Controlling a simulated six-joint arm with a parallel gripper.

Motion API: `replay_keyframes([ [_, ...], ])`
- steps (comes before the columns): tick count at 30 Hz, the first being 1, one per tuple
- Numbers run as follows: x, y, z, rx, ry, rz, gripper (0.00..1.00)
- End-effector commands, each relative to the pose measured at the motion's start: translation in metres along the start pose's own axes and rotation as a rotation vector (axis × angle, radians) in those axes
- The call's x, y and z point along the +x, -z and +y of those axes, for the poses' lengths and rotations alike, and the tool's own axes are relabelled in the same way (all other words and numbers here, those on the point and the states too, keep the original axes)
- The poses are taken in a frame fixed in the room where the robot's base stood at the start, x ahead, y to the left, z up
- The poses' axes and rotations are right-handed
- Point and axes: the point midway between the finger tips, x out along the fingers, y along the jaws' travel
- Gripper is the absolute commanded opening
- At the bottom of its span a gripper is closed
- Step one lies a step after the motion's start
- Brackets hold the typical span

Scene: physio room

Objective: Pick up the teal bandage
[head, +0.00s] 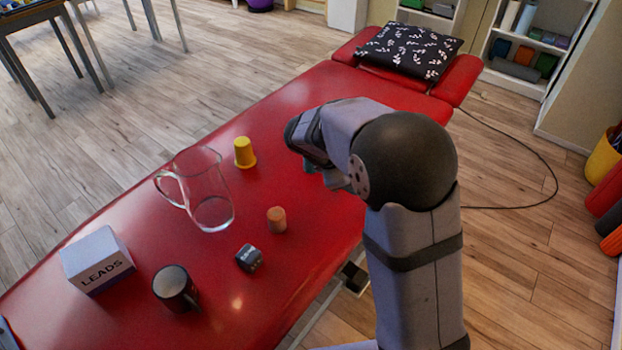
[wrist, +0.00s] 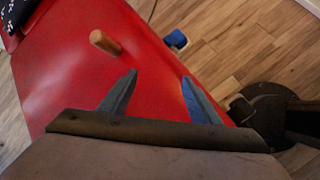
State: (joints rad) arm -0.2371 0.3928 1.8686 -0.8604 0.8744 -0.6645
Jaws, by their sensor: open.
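I see no teal bandage for certain in either view; part of the red couch is hidden behind my arm in the head view. My gripper (wrist: 160,80) is open and empty above the couch, its two fingers apart. In the head view my gripper (head: 334,180) points down over the couch, right of a yellow cup. In the wrist view a tan cylinder (wrist: 105,42) stands or lies on the couch beyond the left finger. A small blue object (wrist: 176,40) shows by the couch edge; I cannot tell what it is.
A patterned pillow (head: 409,50) lies at the far end.

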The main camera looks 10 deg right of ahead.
Motion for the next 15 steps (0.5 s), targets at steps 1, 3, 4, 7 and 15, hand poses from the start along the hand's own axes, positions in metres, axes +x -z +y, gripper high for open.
replay_keyframes([
  [1, 0.024, 0.025, 0.019, -0.133, -0.068, -0.042, 0.57],
  [3, 0.033, 0.044, 0.052, -0.308, -0.158, -0.113, 0.57],
  [4, 0.036, 0.052, 0.065, -0.374, -0.193, -0.144, 0.57],
  [7, 0.039, 0.076, 0.101, -0.562, -0.293, -0.245, 0.57],
  [15, 0.031, 0.112, 0.148, -0.803, -0.419, -0.412, 0.57],
])
